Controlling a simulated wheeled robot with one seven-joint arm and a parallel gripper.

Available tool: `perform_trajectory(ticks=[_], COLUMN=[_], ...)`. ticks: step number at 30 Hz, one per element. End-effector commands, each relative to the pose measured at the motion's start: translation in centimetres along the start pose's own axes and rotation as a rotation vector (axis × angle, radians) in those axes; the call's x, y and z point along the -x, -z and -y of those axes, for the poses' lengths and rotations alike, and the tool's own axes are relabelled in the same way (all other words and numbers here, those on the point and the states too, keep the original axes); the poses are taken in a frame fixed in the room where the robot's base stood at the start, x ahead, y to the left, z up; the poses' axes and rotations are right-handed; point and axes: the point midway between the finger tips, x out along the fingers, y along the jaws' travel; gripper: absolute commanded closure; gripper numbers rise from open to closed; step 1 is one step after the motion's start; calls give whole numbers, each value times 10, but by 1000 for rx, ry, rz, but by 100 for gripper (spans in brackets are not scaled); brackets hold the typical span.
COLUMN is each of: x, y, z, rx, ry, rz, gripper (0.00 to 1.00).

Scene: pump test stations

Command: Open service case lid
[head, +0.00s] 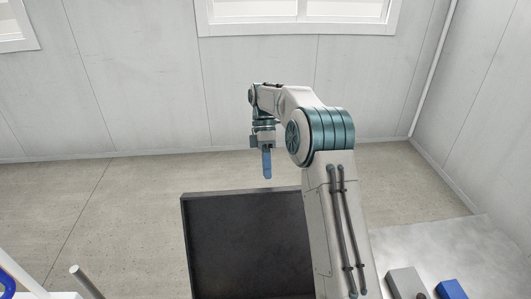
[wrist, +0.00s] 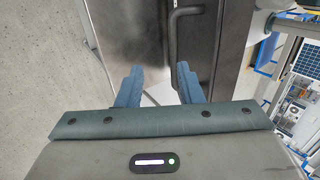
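The service case shows in the head view as a dark, shallow, rimmed panel (head: 245,245) at lower middle, partly hidden by my arm. I cannot tell whether this is the raised lid's inner face or the case interior. My gripper (head: 267,178) points down just beyond its far edge. In the wrist view a dark grey metal face (wrist: 140,30) carries a curved bar handle (wrist: 172,40). My gripper (wrist: 160,67) has its two blue fingers apart, with nothing held between them. The handle is ahead of the fingertips, closer to the right finger; I see no clear contact.
A grey worktop (head: 445,250) at right bears a grey block (head: 406,282) and a blue block (head: 451,289). A metal post (head: 86,281) stands at lower left. Bare floor (head: 110,200) lies left of the dark panel. The wrist view shows cluttered stations at right.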

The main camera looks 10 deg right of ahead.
Motion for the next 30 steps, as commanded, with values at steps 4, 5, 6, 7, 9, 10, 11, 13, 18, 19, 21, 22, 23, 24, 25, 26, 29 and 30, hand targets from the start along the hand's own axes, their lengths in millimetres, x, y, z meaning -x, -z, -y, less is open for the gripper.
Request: perform_trajectory(ticks=[4,5,6,7,9,10,11,13,18,19,21,22,23,24,25,26,29,30], x=[19,23,27,33,41,43,45,50,53,53,53,53,53,53,53,53,54,56], y=[0,0,-1,0,0,0,0,0,0,0,0,0,0,0,0,0,1,1], z=[-1,-1,0,2,2,2,2,2,2,2,2,2,2,2,2,2,3,6], rx=[0,0,-1,-1,0,0,0,0,0,0,0,0,0,0,1,1,-1,-4], ry=[0,-1,0,0,2,2,1,2,3,3,3,3,3,3,3,3,-3,-11], rz=[-1,-1,-1,-1,-1,-1,-1,-1,-1,-1,0,0,0,0,0,0,-3,-6], gripper=[67,67,67,67,67,67,67,67,67,67,67,67,67,67,67,67,67,67])
